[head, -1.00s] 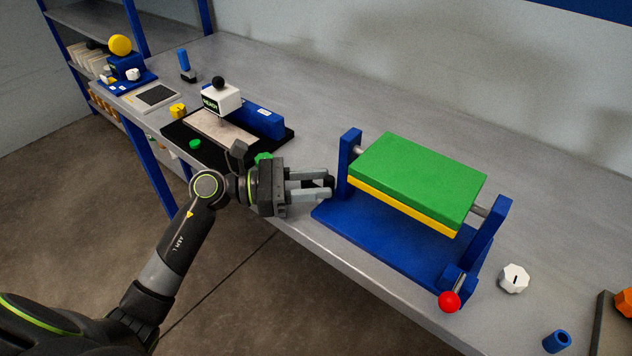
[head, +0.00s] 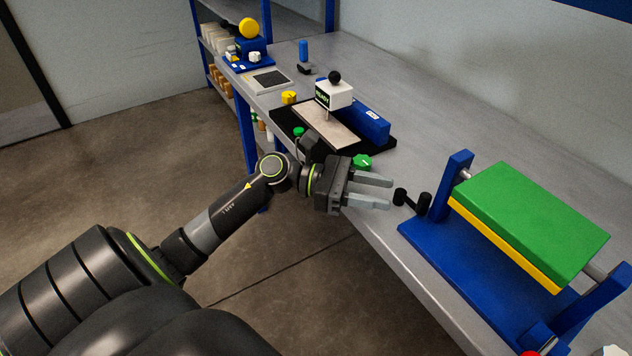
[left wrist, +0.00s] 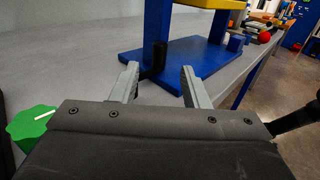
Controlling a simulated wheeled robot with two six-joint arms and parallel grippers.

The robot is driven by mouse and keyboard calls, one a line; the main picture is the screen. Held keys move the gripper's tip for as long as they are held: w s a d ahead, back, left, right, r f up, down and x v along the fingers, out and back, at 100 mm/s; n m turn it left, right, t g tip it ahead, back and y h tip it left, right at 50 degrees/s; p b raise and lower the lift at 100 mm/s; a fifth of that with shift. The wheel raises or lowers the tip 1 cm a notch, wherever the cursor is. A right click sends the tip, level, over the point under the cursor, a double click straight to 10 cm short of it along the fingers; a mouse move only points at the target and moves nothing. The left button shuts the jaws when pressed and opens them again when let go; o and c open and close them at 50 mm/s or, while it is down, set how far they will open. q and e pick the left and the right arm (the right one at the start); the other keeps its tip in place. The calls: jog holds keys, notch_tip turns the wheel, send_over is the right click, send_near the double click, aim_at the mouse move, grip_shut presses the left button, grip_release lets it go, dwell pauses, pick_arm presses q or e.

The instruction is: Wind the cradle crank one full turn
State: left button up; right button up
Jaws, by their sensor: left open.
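The cradle (head: 428,240) has a blue base, blue end posts and a green-and-yellow block on a shaft between them. Its black crank (head: 412,203) sticks out from the left post, with a knobbed handle toward my gripper. My left gripper (head: 389,193) is open and empty, its fingertips just left of the crank handle and apart from it. In the left wrist view, the crank (left wrist: 154,64) shows beyond and between the two open fingers, in front of the blue post (left wrist: 157,22). My right gripper is not in view.
A black mat (head: 384,150) with a white READY block (head: 333,94) and a blue bar (head: 366,124) lies behind my left gripper. A green knob (head: 362,162) is close to the gripper. The table's front edge runs below the arm. Bare tabletop lies behind the cradle.

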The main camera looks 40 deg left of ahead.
pick_arm(q)
jog(key=b+v, duration=0.1)
jog(key=v, duration=1)
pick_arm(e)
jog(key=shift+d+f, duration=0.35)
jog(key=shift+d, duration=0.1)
pick_arm(q)
jog(key=shift+a, duration=0.15)
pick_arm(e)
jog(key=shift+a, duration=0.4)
